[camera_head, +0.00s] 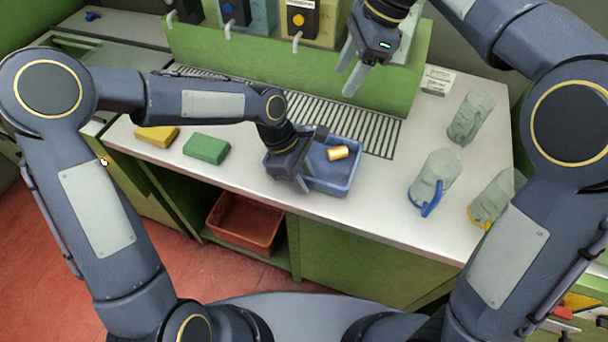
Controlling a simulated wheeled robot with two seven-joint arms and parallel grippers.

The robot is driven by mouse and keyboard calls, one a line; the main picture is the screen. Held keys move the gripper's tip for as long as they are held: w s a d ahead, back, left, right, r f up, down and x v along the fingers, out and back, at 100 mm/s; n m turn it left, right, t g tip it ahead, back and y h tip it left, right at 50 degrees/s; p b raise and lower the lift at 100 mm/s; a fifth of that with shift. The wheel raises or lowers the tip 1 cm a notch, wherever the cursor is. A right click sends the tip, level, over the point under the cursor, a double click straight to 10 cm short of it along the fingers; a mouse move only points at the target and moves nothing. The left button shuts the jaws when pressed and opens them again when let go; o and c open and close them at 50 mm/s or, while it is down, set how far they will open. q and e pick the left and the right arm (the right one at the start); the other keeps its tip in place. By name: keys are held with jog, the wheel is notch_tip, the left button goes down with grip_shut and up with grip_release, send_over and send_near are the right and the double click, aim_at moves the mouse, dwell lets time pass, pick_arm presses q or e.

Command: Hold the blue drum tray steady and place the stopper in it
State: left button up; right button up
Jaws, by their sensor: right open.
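The blue tray (340,183) sits on the white counter, in front of the slatted drain grille. An orange-tan cork stopper (338,153) lies inside the tray towards its back right. My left gripper (290,186) is at the tray's left side, pointing down, and covers that side; whether its fingers are closed on the tray wall is hidden. My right gripper (354,72) is open and empty, raised above the grille, behind and above the tray and apart from the stopper.
A green block (206,149) and a yellow block (157,135) lie on the counter at the left. Clear jugs stand at the right, one with a blue handle (434,183). A green dispenser housing (215,50) with taps stands behind. A red bin (244,221) is below the counter.

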pick_arm(q)
jog(key=v, duration=1.2)
pick_arm(e)
jog(key=s+d+f+n+t+y, duration=0.25)
jog(key=s+d+n, duration=0.45)
jog(key=s+d, duration=0.65)
jog(key=s+d+f+n+t+h, duration=0.1)
jog(key=s+f+n+t+h, duration=0.1)
jog(key=s+f+n+t, duration=0.2)
jog(key=s+f+n, duration=0.3)
jog(key=s+f, duration=0.2)
jog(key=s, duration=0.2)
jog(key=shift+s+d+f+n+h, duration=0.15)
jog(key=shift+s+d+n+h, duration=0.1)
jog(key=shift+n+h, duration=0.1)
pick_arm(q)
jog(key=s+a+m+t, duration=0.7)
jog(key=s+a+m, duration=0.5)
jog(key=s, duration=0.7)
jog(key=shift+a+r+m+y, duration=0.3)
jog(key=shift+a+m, duration=0.1)
jog(key=shift+a, duration=0.6)
pick_arm(e)
jog(key=shift+c, duration=0.4)
